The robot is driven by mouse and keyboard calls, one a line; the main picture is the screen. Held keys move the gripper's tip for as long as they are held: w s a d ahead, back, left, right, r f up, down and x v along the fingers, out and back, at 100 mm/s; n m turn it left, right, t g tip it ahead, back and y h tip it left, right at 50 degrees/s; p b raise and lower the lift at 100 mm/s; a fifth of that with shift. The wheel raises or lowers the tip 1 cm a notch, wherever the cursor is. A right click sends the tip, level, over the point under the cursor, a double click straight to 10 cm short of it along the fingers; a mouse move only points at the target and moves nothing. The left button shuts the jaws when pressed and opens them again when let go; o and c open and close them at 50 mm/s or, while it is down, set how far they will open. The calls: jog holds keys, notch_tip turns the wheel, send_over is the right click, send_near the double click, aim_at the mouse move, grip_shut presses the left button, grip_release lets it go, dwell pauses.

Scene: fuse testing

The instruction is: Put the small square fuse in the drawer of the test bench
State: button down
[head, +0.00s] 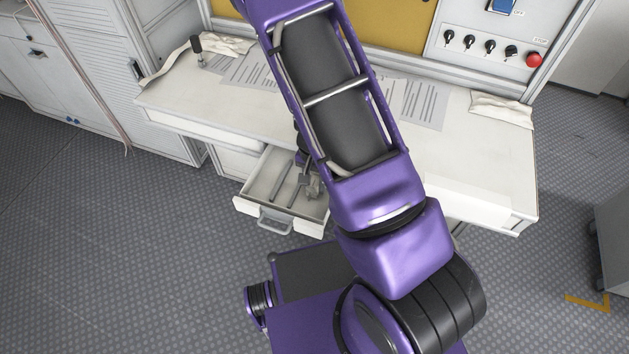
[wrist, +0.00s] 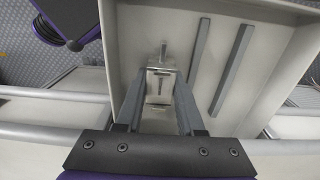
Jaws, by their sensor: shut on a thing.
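The drawer of the test bench (head: 262,181) is pulled open below the worktop, and its pale floor also shows in the wrist view (wrist: 180,22). My gripper (wrist: 160,88) is shut on the small square fuse (wrist: 160,76), a pale metallic block with a thin prong at its far end. The gripper points down over the drawer's inside in the wrist view. I cannot tell whether the fuse touches the drawer floor. In the head view the gripper (head: 311,184) is at the drawer's right part, and my arm hides part of the drawer.
Grey divider strips (wrist: 232,68) run along the drawer floor beside the fuse. The white worktop (head: 190,104) above carries papers (head: 413,104) and cloths (head: 500,108). A control panel (head: 490,35) stands at the back. A grey cabinet (head: 612,225) is at the right.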

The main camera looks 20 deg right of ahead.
jog(key=shift+f+b, duration=0.6)
jog(key=shift+c, duration=2.2)
grip_release()
notch_tip(320, 180, up, 18)
jog(key=p, duration=0.2)
jog(key=shift+f, duration=0.2)
